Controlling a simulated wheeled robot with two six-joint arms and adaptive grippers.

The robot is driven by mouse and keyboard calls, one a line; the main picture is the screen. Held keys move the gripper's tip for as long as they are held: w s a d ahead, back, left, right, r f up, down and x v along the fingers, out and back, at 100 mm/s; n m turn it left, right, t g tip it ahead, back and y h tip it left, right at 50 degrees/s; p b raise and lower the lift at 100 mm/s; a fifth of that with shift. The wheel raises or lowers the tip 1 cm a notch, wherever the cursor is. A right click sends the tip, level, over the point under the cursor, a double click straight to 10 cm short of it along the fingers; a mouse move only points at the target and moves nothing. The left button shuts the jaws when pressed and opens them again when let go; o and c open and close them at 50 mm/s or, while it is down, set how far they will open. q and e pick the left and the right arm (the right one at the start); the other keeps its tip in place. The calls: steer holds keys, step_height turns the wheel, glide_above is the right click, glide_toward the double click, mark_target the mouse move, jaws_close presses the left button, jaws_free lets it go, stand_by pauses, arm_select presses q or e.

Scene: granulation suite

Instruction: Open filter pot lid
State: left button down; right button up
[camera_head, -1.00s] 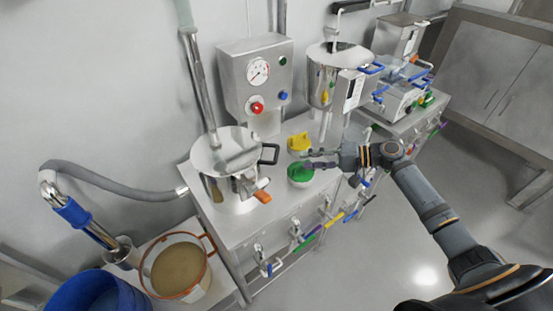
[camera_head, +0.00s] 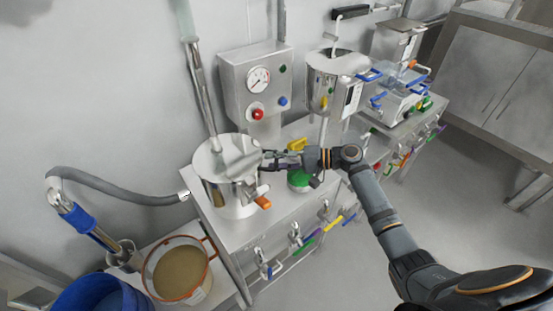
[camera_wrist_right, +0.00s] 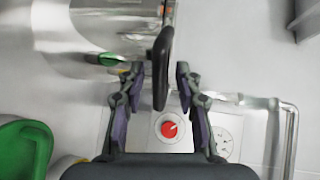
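The steel filter pot (camera_head: 232,197) stands on the steel bench at the left, with its shiny lid (camera_head: 222,158) on top. My right gripper (camera_head: 274,159) reaches in from the right at the pot's right side, level with the lid. In the right wrist view, the black lid handle (camera_wrist_right: 161,62) lies between the two fingers of my right gripper (camera_wrist_right: 158,75). The fingers stand apart with a visible gap on each side of the handle. In the head view the gripper mostly hides this handle. My left gripper is not in view.
A gauge box (camera_head: 256,87) with a red knob stands behind the pot. A second steel pot (camera_head: 334,77) stands farther right. An orange-rimmed bucket (camera_head: 177,270) and blue bin (camera_head: 103,296) stand at lower left.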

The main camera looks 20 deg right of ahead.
jaws_close()
steer(key=shift+w, duration=0.1)
stand_by(0.4)
